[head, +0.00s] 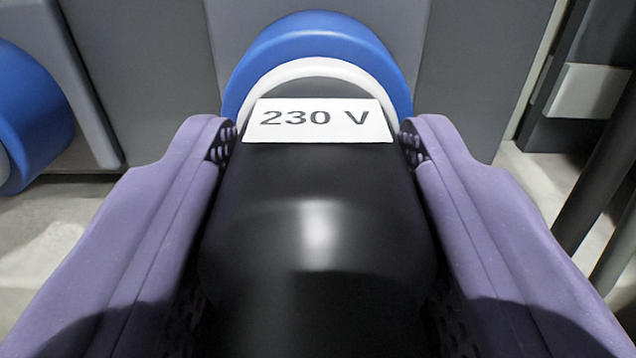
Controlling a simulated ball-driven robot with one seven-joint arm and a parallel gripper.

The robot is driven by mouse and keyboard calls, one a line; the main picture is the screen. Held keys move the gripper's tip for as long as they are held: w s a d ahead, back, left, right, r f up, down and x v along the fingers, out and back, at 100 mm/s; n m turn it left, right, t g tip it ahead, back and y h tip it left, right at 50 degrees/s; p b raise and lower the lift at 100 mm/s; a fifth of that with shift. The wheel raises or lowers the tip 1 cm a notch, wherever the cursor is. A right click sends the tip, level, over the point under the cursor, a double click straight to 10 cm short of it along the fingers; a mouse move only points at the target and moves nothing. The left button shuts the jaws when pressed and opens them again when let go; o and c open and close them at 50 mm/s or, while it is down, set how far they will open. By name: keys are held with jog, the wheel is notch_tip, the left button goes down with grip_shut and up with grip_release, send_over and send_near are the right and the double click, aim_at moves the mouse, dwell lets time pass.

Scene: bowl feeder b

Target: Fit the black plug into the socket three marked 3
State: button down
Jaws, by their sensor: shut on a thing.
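The black plug (316,210) fills the middle of the view and has a white label reading "230 V". My gripper (315,140), with two purple fingers, is shut on it from the left and right sides. The plug's far end points at a round blue socket (315,40) with a white inner ring, on a grey panel. The plug's front overlaps the ring in the picture. Its tip is hidden, so I cannot tell whether it is inside the socket. No number shows on this socket, so I cannot tell if it is socket three.
Another blue round socket (35,115) stands at the left on the grey panel (140,70). At the right are a dark post with a pale plate (590,90) and dark bars (605,165). A pale floor shows below the panel on both sides.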

jog(key=shift+r, duration=0.1)
jog(key=c, duration=0.8)
grip_release()
jog(key=shift+w, duration=0.1)
jog(key=shift+c, duration=0.2)
jog(key=o, duration=0.4)
jog(key=shift+w, duration=0.15)
